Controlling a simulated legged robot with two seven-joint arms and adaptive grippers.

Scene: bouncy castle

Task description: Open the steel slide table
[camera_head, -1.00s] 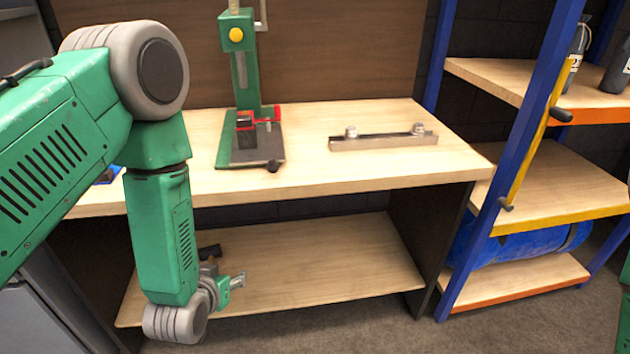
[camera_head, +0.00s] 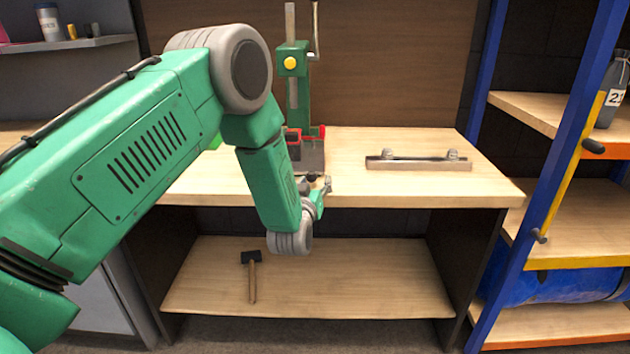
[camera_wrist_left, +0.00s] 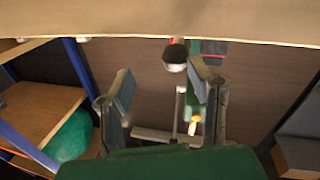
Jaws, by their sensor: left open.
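A green press (camera_head: 293,65) with a yellow knob stands on the wooden workbench. Its dark base plate (camera_head: 313,155) carries a red clamp part, and a black ball knob (camera_head: 312,177) sits at its front edge. A steel bar (camera_head: 420,163) with two round knobs lies farther right. I cannot tell which part is the slide table. My left gripper (camera_head: 322,186) is open at the bench's front edge, close to the ball knob. In the left wrist view the ball knob (camera_wrist_left: 175,58) appears near the space between the open fingers (camera_wrist_left: 162,85). Contact cannot be told.
The bench's front edge (camera_head: 420,201) is close to my left gripper. A hammer (camera_head: 252,275) lies on the lower shelf. A blue-framed rack (camera_head: 560,125) stands at the right. The bench top around the steel bar is clear.

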